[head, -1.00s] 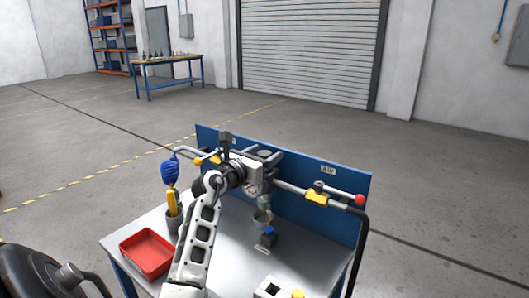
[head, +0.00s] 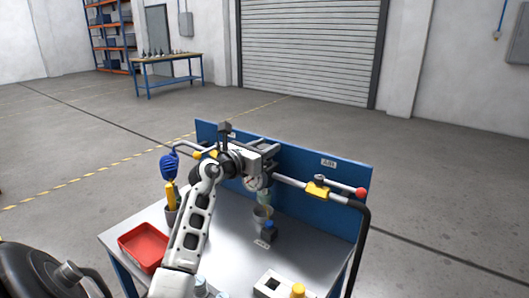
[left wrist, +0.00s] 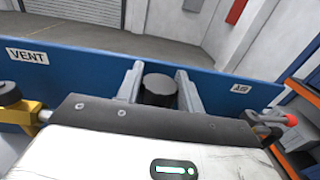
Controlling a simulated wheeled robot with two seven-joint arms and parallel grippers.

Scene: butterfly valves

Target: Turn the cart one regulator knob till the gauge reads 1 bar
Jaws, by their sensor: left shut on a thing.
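My left gripper (head: 270,158) is at the pipework along the blue panel. The left wrist view shows its two grey fingers (left wrist: 160,92) on either side of the round dark regulator knob (left wrist: 160,80), shut on it. In the head view the gripper hides the knob. The round white gauge (head: 251,183) shows just below the gripper, partly covered; its needle is too small to read. My right gripper is not in view.
The blue panel (head: 320,188) stands behind the pipe, with a yellow valve (head: 317,188) and red end (head: 361,192) at right.

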